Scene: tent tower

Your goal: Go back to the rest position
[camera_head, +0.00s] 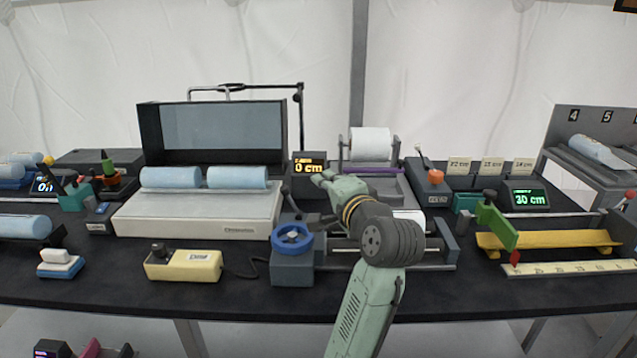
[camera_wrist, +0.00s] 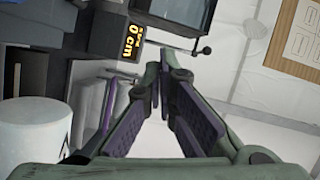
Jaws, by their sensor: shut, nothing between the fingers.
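My gripper (camera_wrist: 160,115) is shut and empty in the wrist view, its two dark finger pads meeting at the tips. In the head view my green and grey arm reaches up over the middle of the bench, and my gripper (camera_head: 322,180) is in front of the small display reading 0 cm (camera_head: 309,166). The display also shows in the wrist view (camera_wrist: 118,35), at the upper left. I cannot tell from the head view how far the fingertips are from the display.
A dark bench (camera_head: 120,275) spans the view. Near my arm are a blue knob (camera_head: 292,239), a white roll (camera_head: 370,144) and a crank rig. Blue rolls (camera_head: 237,177) lie on a white machine (camera_head: 200,220) at left. A green lever (camera_head: 497,222) and yellow trough (camera_head: 548,243) are at right.

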